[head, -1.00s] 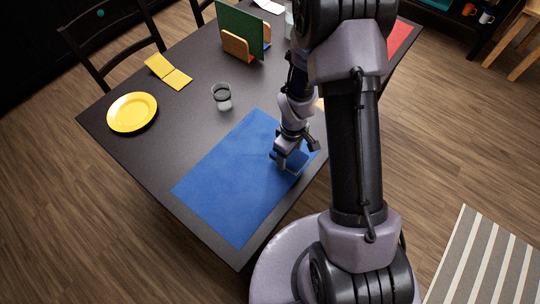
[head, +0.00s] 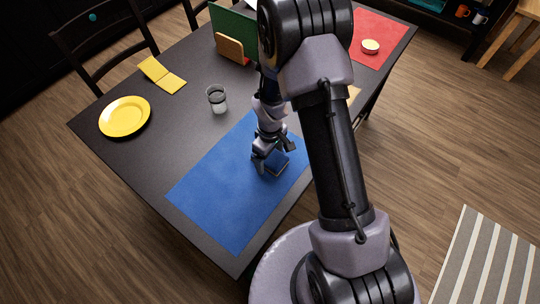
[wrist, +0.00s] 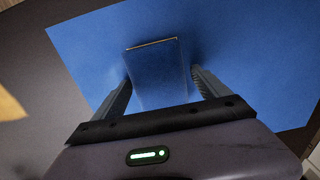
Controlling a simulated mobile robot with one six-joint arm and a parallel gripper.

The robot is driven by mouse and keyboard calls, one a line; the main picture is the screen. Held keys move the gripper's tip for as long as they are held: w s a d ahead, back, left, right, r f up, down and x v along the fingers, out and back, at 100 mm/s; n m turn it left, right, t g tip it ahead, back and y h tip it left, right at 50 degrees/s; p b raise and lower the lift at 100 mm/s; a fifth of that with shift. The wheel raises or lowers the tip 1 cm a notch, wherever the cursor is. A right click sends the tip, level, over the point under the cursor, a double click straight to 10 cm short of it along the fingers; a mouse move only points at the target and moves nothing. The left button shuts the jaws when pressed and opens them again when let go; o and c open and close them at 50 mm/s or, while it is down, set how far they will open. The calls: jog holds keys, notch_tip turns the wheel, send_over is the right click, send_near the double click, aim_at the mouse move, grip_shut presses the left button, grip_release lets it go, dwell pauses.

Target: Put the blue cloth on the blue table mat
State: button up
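The blue table mat (head: 230,195) lies flat at the near side of the dark table. My gripper (head: 268,165) is over the mat's right part, pointing down. A folded blue cloth (wrist: 158,75) is between its fingers (wrist: 160,88) in the wrist view, flat and rectangular with a thin pale far edge. The cloth also shows in the head view (head: 279,161), partly hidden by my gripper. Whether it touches the mat is hard to tell.
A clear glass (head: 217,99) stands beyond the mat. A yellow plate (head: 125,117) and a folded yellow cloth (head: 161,75) are at the left. A holder with a green board (head: 234,27) stands at the back. A red mat (head: 385,32) with a small round item lies at right.

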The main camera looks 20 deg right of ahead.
jog(key=shift+r, duration=0.15)
jog(key=s+a+r+m+t+p, duration=0.1)
jog(key=s+r+m+p, duration=0.1)
jog(key=r, duration=1.2)
jog(key=s+r+m+t+p, duration=0.1)
jog(key=s+r+m+p, duration=0.15)
jog(key=r, duration=1.15)
jog(key=s+a+r+m+t+y, duration=0.2)
jog(key=s+r+m, duration=0.5)
jog(key=s+r, duration=0.5)
jog(key=shift+s+a+t, duration=0.6)
jog(key=shift+s+t, duration=0.3)
jog(key=shift+s, duration=0.1)
jog(key=shift+r, duration=0.1)
